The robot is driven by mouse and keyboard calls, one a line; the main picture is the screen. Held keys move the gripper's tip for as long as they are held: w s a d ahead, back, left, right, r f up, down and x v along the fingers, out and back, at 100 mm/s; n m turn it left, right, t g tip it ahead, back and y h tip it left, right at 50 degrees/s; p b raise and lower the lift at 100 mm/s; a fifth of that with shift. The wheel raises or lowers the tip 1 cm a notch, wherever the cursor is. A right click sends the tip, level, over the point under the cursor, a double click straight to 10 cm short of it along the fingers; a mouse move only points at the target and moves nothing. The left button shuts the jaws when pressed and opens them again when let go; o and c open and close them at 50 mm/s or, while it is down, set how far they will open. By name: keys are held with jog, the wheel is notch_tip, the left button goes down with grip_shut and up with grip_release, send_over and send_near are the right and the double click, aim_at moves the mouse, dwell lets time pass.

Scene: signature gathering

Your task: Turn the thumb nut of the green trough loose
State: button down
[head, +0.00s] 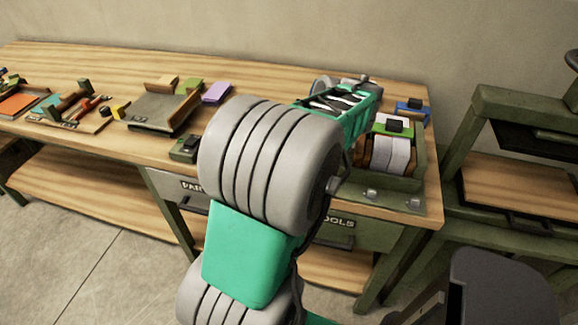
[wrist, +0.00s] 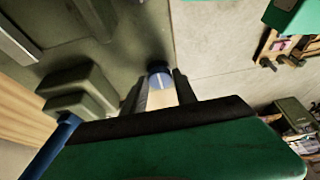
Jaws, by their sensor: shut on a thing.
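In the wrist view my gripper (wrist: 160,88) is shut, with its dark fingers on either side of a small blue round piece (wrist: 159,76) with a pale mark. This piece looks like the thumb nut. A pale tan part shows between the fingers below it. A grey-green surface (wrist: 130,50) lies around the upper left, apparently part of the fixture. In the head view my arm crosses the middle, and its fingertips and the nut are hidden. I cannot tell the green trough apart for sure in either view.
A grey-green stepped block (wrist: 75,92) and a blue rod (wrist: 50,145) stand close left of my fingers in the wrist view. A shelf stand (head: 500,95) is at right.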

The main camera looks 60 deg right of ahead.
jog(key=c, duration=1)
grip_release()
jog(key=shift+o, duration=0.2)
jog(key=shift+r, duration=0.1)
jog(key=p+v, duration=0.1)
jog(key=v, duration=0.6)
jog(key=shift+r+p, duration=0.3)
jog(key=shift+p, duration=0.1)
jog(key=shift+s, duration=0.15)
